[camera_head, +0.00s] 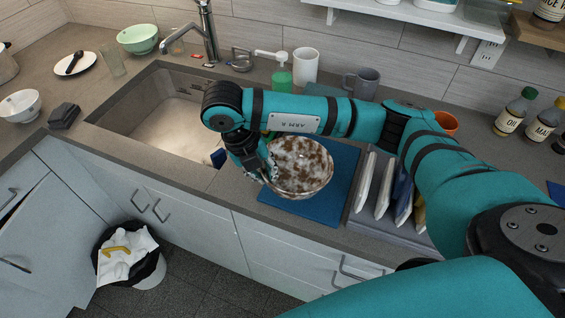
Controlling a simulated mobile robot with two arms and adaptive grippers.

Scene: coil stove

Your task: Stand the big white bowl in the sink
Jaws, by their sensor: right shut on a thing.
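The big white bowl (303,172) is stained with brown inside and sits over the blue mat (342,178), right of the sink. I cannot tell whether it touches the mat. My right gripper (266,168) is shut on the bowl's left side; its fingers are small and partly hidden by my wrist. The sink (150,92) is left of the bowl, with pale, cloudy contents in its basin. My right arm hides the sink's right end. My left gripper is not in view.
A faucet (209,32) rises behind the sink. A soap bottle (280,72), a white cup (305,66) and a grey mug (362,82) stand behind my right arm. A rack of plates (383,190) is right of the mat. A smaller white bowl (20,106) stands far left.

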